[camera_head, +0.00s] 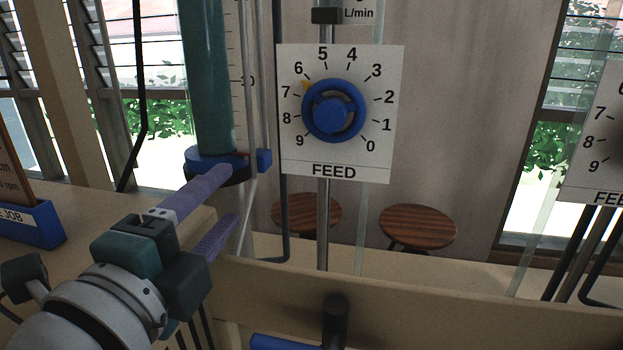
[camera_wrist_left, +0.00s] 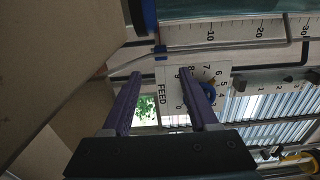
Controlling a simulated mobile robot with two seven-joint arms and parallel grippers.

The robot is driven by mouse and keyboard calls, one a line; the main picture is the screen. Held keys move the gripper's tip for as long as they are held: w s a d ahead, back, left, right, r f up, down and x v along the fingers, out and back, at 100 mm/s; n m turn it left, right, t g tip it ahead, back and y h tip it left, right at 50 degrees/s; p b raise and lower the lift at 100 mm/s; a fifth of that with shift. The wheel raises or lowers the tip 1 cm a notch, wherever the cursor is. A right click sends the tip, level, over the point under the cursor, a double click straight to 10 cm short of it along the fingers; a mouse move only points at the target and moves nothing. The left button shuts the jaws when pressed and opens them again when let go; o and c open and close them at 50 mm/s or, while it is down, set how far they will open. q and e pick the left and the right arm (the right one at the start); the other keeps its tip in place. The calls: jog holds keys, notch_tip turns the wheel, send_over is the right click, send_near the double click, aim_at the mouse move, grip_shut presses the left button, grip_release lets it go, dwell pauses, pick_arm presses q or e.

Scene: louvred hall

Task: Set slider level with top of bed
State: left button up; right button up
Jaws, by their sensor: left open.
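A tall teal column (camera_head: 205,75), which may be the bed, stands in a blue collar (camera_head: 214,160); its top is out of view. A white scale (camera_head: 243,100) runs up its right side. A small blue block (camera_head: 264,159), probably the slider, sits low beside the scale, near the collar. In the left wrist view the scale (camera_wrist_left: 235,32) lies sideways along the top. My left gripper (camera_head: 231,194) has its purple fingers apart and empty, just below and in front of the collar. In the left wrist view the gripper (camera_wrist_left: 160,75) also shows open. My right gripper is out of view.
A FEED panel (camera_head: 299,160) with a blue knob (camera_head: 332,110) stands right of the column. Another panel (camera_head: 598,185) is at the right edge. Thin upright rods and tubes stand nearby. Two round wooden stools (camera_head: 418,224) are behind. A blue job-card holder (camera_head: 40,228) is at left.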

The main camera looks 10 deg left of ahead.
aim_at(256, 165)
pick_arm(q)
jog(key=w, duration=0.9)
jog(key=shift+d+r, duration=0.1)
jog(key=shift+d, duration=0.05)
grip_shut()
dwell(1.1)
